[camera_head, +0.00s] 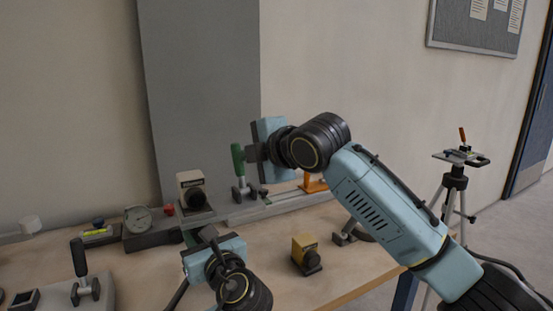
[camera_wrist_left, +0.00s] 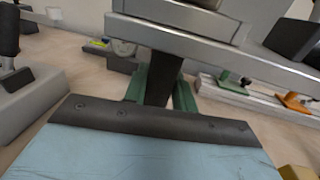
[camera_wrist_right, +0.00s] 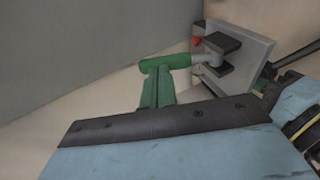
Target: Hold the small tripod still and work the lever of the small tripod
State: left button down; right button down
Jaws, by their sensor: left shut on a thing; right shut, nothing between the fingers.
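The small tripod's pale grey plate (camera_wrist_right: 258,50) carries a metal clamp with dark jaws and a green lever handle (camera_wrist_right: 163,63). The handle stands upright in the head view (camera_head: 238,160). In the left wrist view I see the plate's edge (camera_wrist_left: 185,42) from below, above a dark post (camera_wrist_left: 163,82). My left gripper (camera_wrist_left: 160,92) is shut on this post, its green fingers on both sides. My right gripper (camera_wrist_right: 156,88) is shut and empty, its green fingertips right by the handle; I cannot tell whether they touch. It also shows in the head view (camera_head: 251,153).
A dial gauge (camera_head: 138,218), a yellow box with a black knob (camera_head: 304,250) and a black-handled clamp (camera_head: 80,268) stand on the wooden table (camera_head: 140,285). An orange clamp (camera_head: 314,184) is behind. A tall tripod (camera_head: 455,183) stands on the floor at right.

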pick_arm(q)
jog(key=shift+f, duration=0.1)
pick_arm(e)
jog(key=r+v, duration=0.1)
jog(key=v, duration=1.2)
jog(key=shift+w, duration=0.1)
pick_arm(q)
jog(key=c, duration=1.1)
grip_release()
pick_arm(e)
jog(key=shift+a, duration=0.1)
pick_arm(q)
jog(key=shift+o, duration=0.2)
